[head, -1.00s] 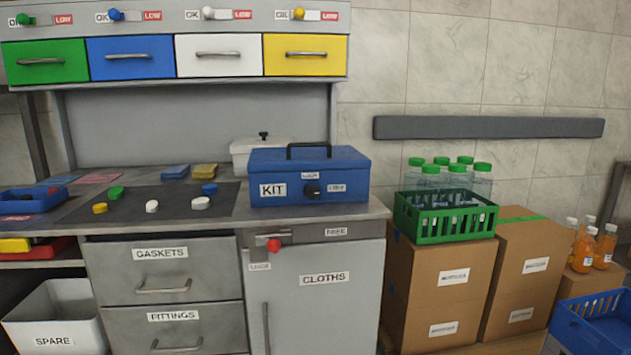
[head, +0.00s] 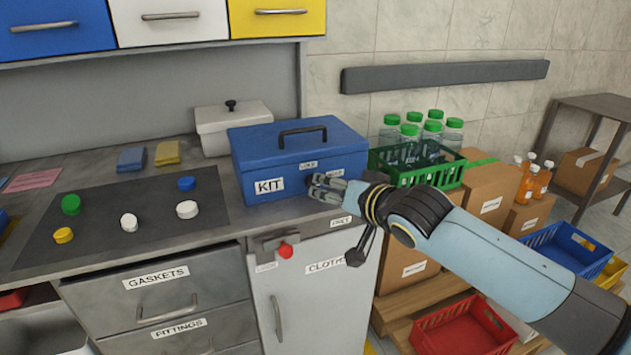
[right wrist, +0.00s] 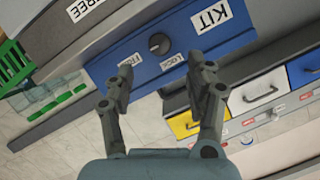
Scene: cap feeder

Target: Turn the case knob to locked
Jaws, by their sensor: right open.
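The blue case (head: 345,160) marked KIT stands on the counter, lid down and handle on top. Its dark round knob (right wrist: 159,44) is on the front face; in the head view my right gripper covers it. In the right wrist view a LOCK label (right wrist: 172,62) and another label (right wrist: 138,60), apparently FREE, sit beside the knob. I cannot tell which one the knob points to. My right gripper (head: 325,188) is before the case front; in the wrist view (right wrist: 162,76) its open fingers are spread towards the knob, with nothing between them. My left gripper is out of view.
A white lidded box (head: 232,128) stands left of the case. Coloured caps lie on a dark mat (head: 110,215). A green bottle crate (head: 450,177) on cartons stands to the right.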

